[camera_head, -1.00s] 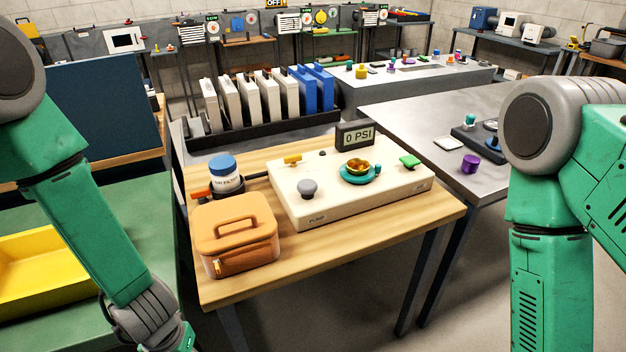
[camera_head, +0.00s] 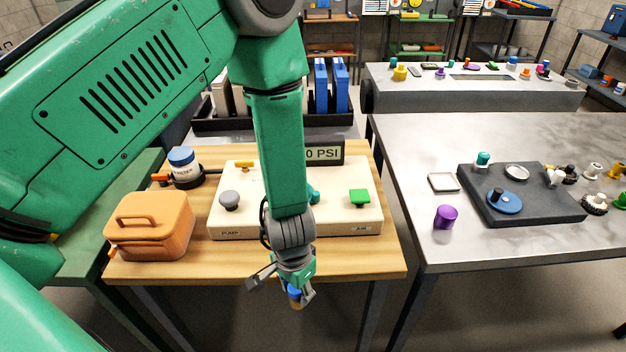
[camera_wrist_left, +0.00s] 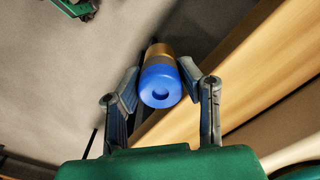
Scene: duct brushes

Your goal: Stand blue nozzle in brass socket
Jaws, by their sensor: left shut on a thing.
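My left gripper (camera_head: 286,292) is shut on the blue nozzle (camera_head: 295,291), in front of the wooden table's front edge. In the left wrist view the nozzle (camera_wrist_left: 160,86) lies between the two fingers (camera_wrist_left: 160,74), its blue end with a round recess towards the camera and a brass-coloured part beyond. The cream pump panel (camera_head: 345,217) is behind the gripper. The brass socket is hidden behind my left forearm; only a bit of the teal piece (camera_head: 314,196) around it shows. My right gripper is not in view.
An orange case (camera_head: 150,226) and a blue-capped jar (camera_head: 183,165) stand left on the wooden table (camera_head: 370,262). A grey knob (camera_head: 229,200) and green switch (camera_head: 360,197) rise from the panel. The metal table (camera_head: 420,140) at right holds a dark tray and purple cylinder (camera_head: 445,216).

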